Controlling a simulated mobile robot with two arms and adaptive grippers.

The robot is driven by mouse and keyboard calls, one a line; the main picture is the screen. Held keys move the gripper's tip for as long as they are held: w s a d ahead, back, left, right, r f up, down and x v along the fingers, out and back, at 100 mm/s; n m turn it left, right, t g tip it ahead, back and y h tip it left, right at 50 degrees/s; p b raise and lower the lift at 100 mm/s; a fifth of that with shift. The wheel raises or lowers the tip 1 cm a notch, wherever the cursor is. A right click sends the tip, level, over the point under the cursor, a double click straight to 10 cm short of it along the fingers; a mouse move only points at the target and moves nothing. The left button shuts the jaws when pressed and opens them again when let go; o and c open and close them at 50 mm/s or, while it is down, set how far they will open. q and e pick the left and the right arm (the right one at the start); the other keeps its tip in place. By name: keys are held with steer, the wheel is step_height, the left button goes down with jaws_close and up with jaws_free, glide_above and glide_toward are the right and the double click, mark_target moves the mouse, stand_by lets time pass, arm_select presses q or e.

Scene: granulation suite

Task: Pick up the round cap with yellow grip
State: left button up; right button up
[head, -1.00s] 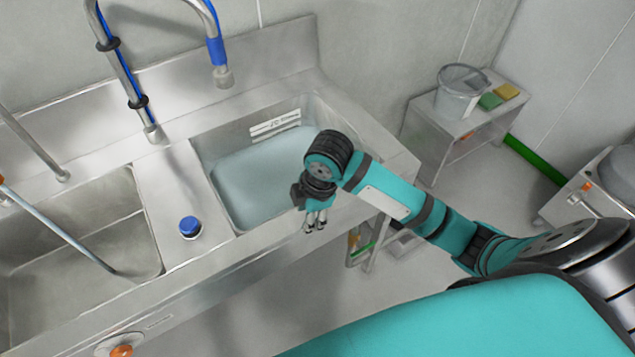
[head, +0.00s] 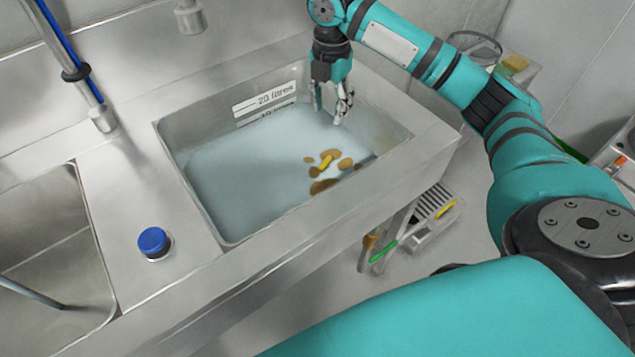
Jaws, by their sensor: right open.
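A small yellow piece (head: 326,162) shows in the water-filled basin, toward its right side. It looks like the yellow grip, but the round cap's body cannot be made out through the cloudy water. Several brown patches lie around it. My right gripper (head: 329,110) points down over the back right part of the basin, its fingers apart and empty. It is behind and above the yellow piece, apart from it. Whether the fingertips touch the water cannot be told. My left gripper is out of view.
The basin (head: 222,229) has steel rims and a litre-marked label on its back wall. A blue-topped knob (head: 154,240) stands on the counter to its left. A second sink (head: 50,250) is at far left. Brushes hang beyond the front right edge.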

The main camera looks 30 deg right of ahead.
mark_target(326, 162)
steer(key=f, duration=0.9)
steer(key=f+b, duration=0.1)
steer(key=f, duration=0.4)
steer(key=shift+w, duration=0.3)
steer(key=f, duration=0.4)
steer(key=shift+s+a, duration=0.35)
steer(key=shift+s, duration=0.05)
steer(key=shift+f, duration=0.55)
jaws_close()
